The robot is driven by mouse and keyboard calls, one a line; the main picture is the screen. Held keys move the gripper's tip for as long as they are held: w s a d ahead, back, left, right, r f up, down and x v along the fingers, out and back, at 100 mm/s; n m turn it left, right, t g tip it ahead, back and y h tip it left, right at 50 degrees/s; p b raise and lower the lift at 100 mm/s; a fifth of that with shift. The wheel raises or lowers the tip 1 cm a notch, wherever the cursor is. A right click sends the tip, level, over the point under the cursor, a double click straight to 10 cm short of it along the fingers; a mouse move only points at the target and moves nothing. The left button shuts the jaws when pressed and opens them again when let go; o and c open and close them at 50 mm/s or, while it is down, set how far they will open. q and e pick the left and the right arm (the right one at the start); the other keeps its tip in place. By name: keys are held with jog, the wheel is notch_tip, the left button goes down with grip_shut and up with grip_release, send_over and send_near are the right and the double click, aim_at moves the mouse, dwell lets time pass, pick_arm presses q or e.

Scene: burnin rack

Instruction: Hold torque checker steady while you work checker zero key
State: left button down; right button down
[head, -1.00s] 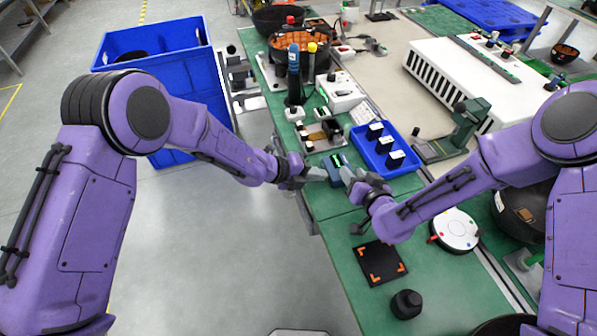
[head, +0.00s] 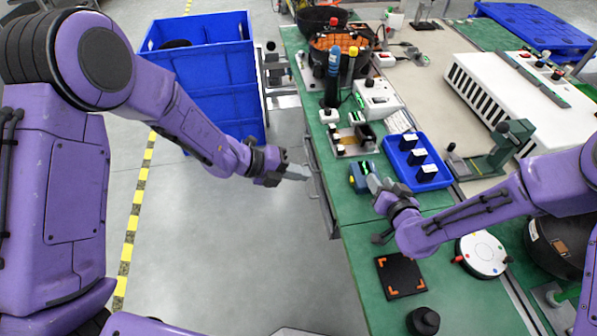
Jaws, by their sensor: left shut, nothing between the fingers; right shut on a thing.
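My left gripper (head: 303,172) is shut and empty, out over the floor left of the bench edge, clear of the checker. The zero key is too small to make out.
A blue tray (head: 436,180) with black blocks lies right of the checker. A small fixture (head: 350,140) and a white box (head: 378,98) stand behind it. A black mat (head: 386,288) with orange corner marks lies nearer. A blue crate (head: 225,95) stands on the floor at left.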

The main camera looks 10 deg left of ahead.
jog(key=shift+d+f, duration=0.1)
jog(key=shift+d, duration=0.1)
jog(key=c, duration=0.5)
grip_release()
jog(key=shift+w, duration=0.1)
jog(key=shift+c, duration=0.2)
jog(key=shift+v, duration=3.75)
